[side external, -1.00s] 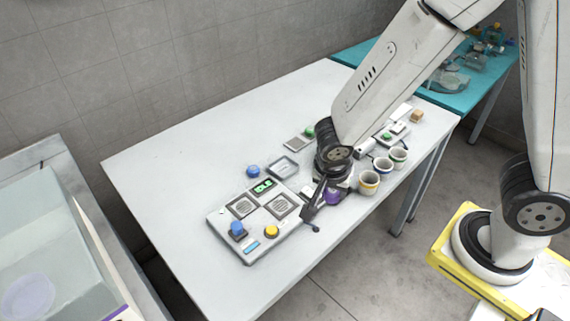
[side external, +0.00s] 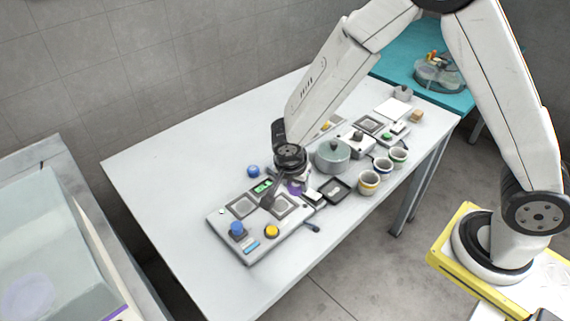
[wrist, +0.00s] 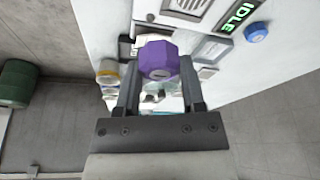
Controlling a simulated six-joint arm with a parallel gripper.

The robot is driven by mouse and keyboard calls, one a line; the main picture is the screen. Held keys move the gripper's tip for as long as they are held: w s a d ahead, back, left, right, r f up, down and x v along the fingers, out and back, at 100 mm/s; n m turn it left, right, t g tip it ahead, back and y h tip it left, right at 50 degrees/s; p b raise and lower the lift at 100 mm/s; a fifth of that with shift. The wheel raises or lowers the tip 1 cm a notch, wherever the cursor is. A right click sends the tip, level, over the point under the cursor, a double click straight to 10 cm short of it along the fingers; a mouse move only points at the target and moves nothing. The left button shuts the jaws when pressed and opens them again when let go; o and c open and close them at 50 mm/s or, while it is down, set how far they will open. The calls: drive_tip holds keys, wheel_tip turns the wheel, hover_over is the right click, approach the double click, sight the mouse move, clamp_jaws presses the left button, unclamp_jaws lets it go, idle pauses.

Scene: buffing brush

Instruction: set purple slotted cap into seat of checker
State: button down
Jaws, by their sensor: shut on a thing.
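The purple slotted cap (wrist: 158,60) is held between the two fingers of my gripper (wrist: 158,82) in the wrist view. It also shows as a small purple patch (side external: 295,187) in the side view, partly hidden by my gripper (side external: 283,193). The checker (side external: 215,220) is a light grey panel with two square grilled seats. The left seat (side external: 243,206) is bare. My gripper is above the right seat (side external: 282,208), which is partly hidden behind a finger. The cap appears above the panel's back right part; contact cannot be told. The display (wrist: 240,14) reads IDLE.
A blue knob-like piece (side external: 253,171) lies behind the checker. A dark tray (side external: 336,190), a lidded pot (side external: 332,155) and several cups (side external: 369,182) stand to the right. The checker carries a blue button (side external: 237,229) and a yellow one (side external: 271,231). The table's left is clear.

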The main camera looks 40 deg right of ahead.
hover_over(281, 203)
drive_tip(key=s, duration=0.1)
drive_tip(key=shift+a+f, duration=0.2)
drive_tip(key=shift+f, duration=1.1)
drive_tip(key=shift+a+f, duration=0.2)
drive_tip(key=shift+f, duration=1.1)
drive_tip(key=shift+w+f, duration=0.25)
drive_tip(key=shift+f, duration=1.55)
drive_tip(key=shift+f, duration=0.1)
drive_tip(key=shift+c, duration=1)
unclamp_jaws()
drive_tip(key=v, duration=1.2)
